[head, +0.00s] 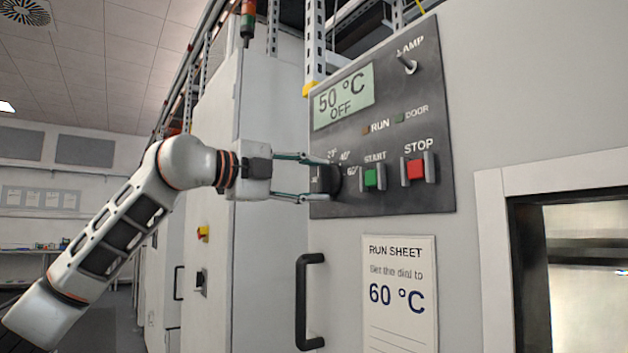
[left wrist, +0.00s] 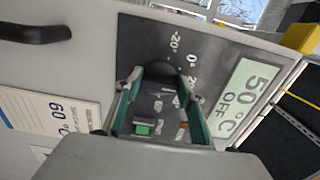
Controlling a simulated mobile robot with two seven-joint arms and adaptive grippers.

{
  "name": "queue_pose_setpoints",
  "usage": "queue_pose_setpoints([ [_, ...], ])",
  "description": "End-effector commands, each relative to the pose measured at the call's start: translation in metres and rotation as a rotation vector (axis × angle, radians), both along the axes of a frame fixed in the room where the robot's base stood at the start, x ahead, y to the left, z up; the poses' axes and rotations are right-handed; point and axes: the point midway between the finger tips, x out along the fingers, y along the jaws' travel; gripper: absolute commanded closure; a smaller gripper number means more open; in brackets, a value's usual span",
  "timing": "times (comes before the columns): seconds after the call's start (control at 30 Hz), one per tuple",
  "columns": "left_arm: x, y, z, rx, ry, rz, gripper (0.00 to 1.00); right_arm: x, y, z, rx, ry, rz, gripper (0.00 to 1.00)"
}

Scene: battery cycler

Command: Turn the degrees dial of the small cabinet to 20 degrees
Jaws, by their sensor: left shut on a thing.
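The degrees dial (head: 330,180) is a dark knob at the lower left of the cabinet's black control panel (head: 420,90). My left gripper (head: 318,180) is shut on the dial, with one finger above it and one below in the head view. The left wrist view also shows the dial (left wrist: 160,74) between the green-edged fingers (left wrist: 157,85). The fingers and dial hide part of the scale; -20, 0, 40 and 60 marks are readable. The dial's pointer cannot be made out. The display (head: 344,97) reads 50 °C OFF. My right gripper is not in view.
A green START button (head: 374,178) and a red STOP button (head: 415,169) sit just right of the dial. A LAMP toggle (head: 407,64) is above. A run sheet (head: 400,292) reading 60 °C and a black door handle (head: 308,302) are below.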

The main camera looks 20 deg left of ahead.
Motion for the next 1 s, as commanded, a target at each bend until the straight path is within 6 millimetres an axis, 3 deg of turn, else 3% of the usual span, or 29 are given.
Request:
queue_pose_setpoints([
  [0.03,0.000,0.000,0.000,0.000,0.000,0.000,0.83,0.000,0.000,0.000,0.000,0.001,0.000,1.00],
  [0.07,0.000,0.000,0.000,0.000,0.000,0.000,0.54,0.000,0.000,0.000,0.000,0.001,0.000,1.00],
  [0.1,0.000,0.000,0.000,0.000,0.000,0.000,0.44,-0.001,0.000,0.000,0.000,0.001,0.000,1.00],
  [0.57,-0.006,0.005,0.000,0.000,-0.001,0.001,0.44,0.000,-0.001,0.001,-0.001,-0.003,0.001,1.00],
  [1.0,-0.071,0.056,0.000,0.001,-0.001,0.002,0.44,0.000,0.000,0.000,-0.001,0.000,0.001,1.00],
])
